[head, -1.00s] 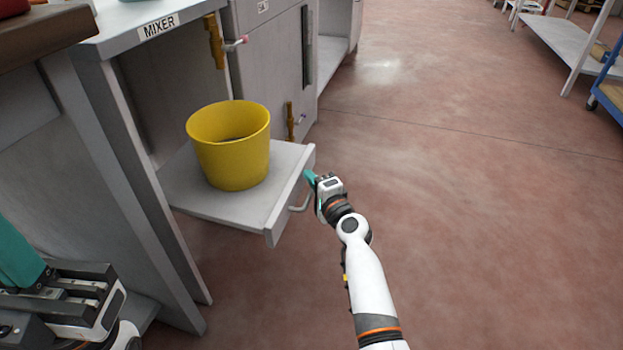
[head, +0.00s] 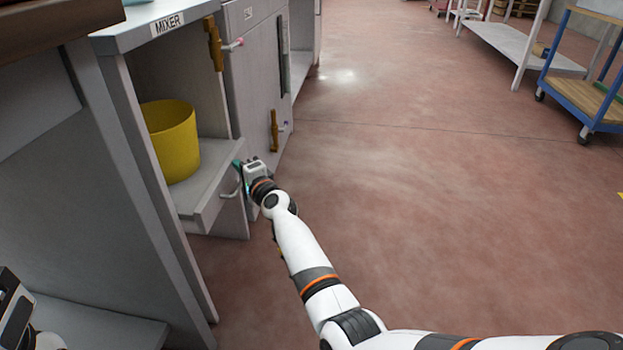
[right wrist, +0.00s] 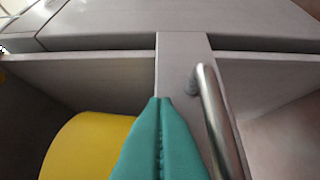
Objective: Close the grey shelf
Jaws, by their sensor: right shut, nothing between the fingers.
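The grey shelf (head: 207,187) is a pull-out board with a front panel and a metal handle, set in the grey cabinet below the MIXER label. In the head view it is mostly inside the cabinet, with its front close to the cabinet's face. A yellow bucket (head: 176,140) stands upright on it, partly hidden by the cabinet side. My right gripper (head: 238,166) is shut and empty at the shelf front. In the right wrist view its teal fingers (right wrist: 160,125) are together beside the handle (right wrist: 216,120), at the front panel's edge; contact is unclear. My left gripper's fingers are not visible.
A blue cart (head: 590,105) and a grey rack (head: 515,50) stand far right. The reddish floor (head: 420,180) between is clear.

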